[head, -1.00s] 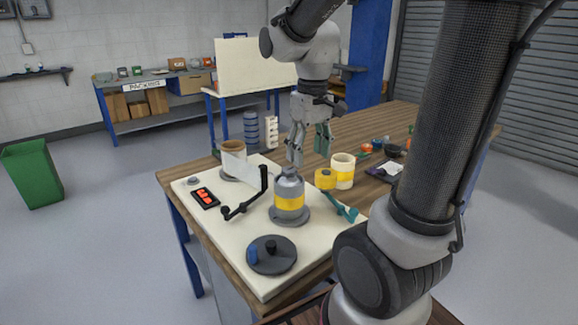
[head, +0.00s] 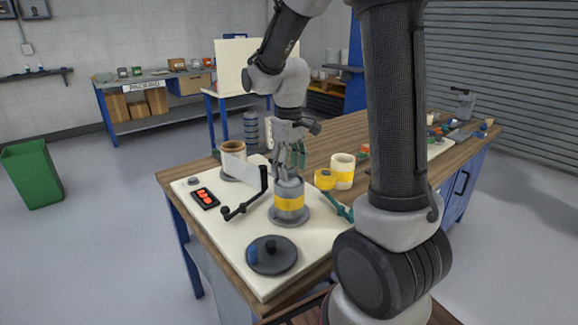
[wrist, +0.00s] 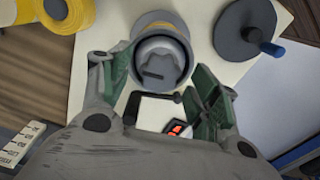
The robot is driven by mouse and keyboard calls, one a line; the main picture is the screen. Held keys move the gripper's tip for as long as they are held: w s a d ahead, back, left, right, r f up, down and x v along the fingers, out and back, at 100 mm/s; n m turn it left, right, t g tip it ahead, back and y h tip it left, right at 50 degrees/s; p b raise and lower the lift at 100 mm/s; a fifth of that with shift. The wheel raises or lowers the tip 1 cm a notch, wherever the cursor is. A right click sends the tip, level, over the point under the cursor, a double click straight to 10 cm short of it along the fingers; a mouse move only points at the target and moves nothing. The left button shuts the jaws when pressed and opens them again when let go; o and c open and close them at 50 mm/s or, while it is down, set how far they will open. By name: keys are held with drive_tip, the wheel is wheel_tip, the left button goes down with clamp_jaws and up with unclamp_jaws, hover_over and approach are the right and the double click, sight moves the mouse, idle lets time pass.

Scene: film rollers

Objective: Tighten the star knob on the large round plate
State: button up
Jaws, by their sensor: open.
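A grey cylinder with a yellow band (head: 290,204) stands upright on a round grey base plate (head: 289,219) on the pale board. In the wrist view, a grey lobed star knob (wrist: 160,62) shows at its round top. My gripper (head: 289,174) points down at the cylinder's top and hides the knob in the head view. In the wrist view my gripper (wrist: 155,78) is open, with one green-padded finger on each side of the knob. I cannot tell whether either finger touches it.
A dark disc (head: 283,262) with a small black knob and blue handle lies in front. A black angled bar (head: 246,205), a red-button box (head: 205,199), a brown-rimmed roll (head: 233,149) and yellow-and-white rolls (head: 343,171) stand close around. The board's front left is clear.

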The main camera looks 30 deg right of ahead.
drive_tip(key=c, duration=1)
drive_tip(key=shift+m, duration=0.3)
drive_tip(key=m, duration=0.8)
drive_tip(key=shift+m, duration=0.4)
drive_tip(key=m, duration=0.5)
drive_tip(key=shift+m, duration=2.4)
